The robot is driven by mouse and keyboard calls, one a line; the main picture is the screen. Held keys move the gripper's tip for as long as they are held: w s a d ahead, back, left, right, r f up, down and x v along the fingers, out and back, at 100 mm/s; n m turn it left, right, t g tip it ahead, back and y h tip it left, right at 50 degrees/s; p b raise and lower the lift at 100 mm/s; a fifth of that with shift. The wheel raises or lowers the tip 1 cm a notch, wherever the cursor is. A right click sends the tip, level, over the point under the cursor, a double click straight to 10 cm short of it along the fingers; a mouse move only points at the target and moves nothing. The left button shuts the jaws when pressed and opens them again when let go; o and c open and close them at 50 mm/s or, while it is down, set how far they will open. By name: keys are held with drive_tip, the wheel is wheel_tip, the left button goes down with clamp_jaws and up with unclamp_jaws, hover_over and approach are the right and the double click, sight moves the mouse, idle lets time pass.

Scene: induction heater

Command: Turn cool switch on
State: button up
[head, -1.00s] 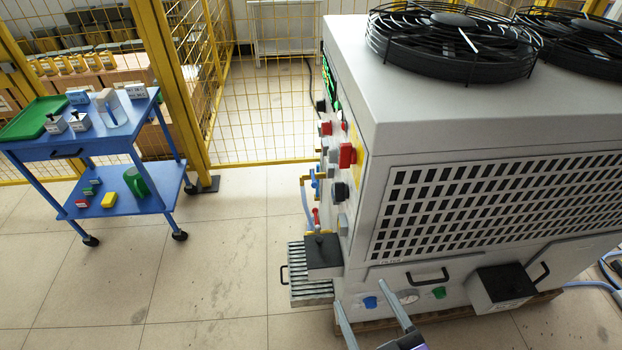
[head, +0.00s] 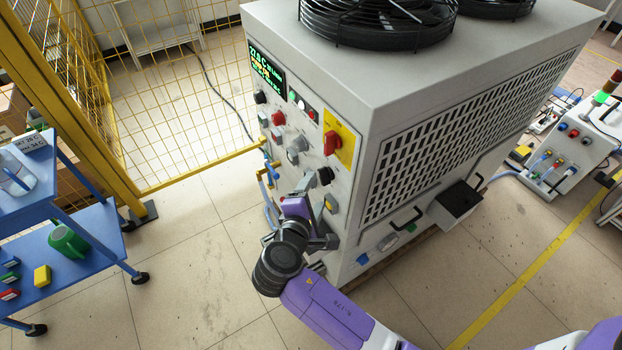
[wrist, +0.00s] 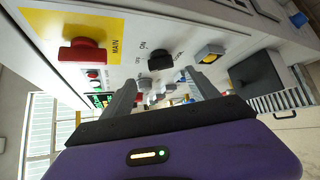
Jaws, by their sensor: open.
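The grey machine's front panel (head: 300,150) carries several switches. A black rotary knob (head: 325,176) sits below the red main switch (head: 332,143). In the wrist view this black knob (wrist: 160,60) shows just beyond my fingertips, with small "ON" lettering beside it; I cannot read a "cool" label. My gripper (head: 307,187) is close to the panel, just left of the knob in the head view. In the wrist view my gripper (wrist: 160,82) is open, with one finger to each side of the knob's line and nothing held. Contact cannot be told.
A yellow-and-grey button (wrist: 209,53) and the red main switch (wrist: 82,50) flank the knob in the wrist view. A black box (head: 458,200) juts from the machine's side. A blue cart (head: 75,250) stands left, with open floor between.

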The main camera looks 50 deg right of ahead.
sight(322, 180)
drive_tip(key=shift+p+x, duration=0.45)
drive_tip(key=shift+x, duration=3.45)
drive_tip(key=shift+s+f, duration=0.1)
drive_tip(key=c, duration=1.4)
drive_tip(key=shift+o, duration=0.2)
drive_tip(key=shift+f, duration=0.1)
